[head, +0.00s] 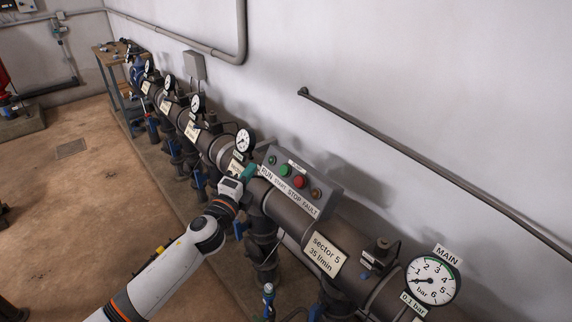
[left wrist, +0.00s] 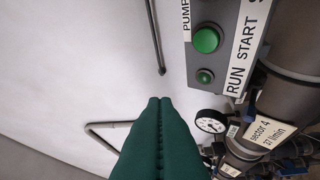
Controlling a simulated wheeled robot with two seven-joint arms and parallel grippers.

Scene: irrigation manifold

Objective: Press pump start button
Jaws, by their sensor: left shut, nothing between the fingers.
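The pump control box (head: 330,202) is grey and sits on the large pipe. Its label strip reads RUN, START, STOP, FAULT. The green START button (head: 284,170) is second from the left, beside the red STOP button (head: 298,181). In the left wrist view the START button (left wrist: 206,40) is at the upper right, with the small green RUN lamp (left wrist: 205,76) below it. My left gripper (head: 250,171) has teal fingers, shut and empty, just left of the box. Its fingertips (left wrist: 160,101) appear apart from the button in the left wrist view.
A MAIN gauge (head: 432,281) and a "sector 5" plate (head: 324,254) are to the right along the pipe. Another gauge (head: 245,140) stands just behind my left gripper. A handrail (head: 430,165) runs along the wall. The floor at left is mostly clear.

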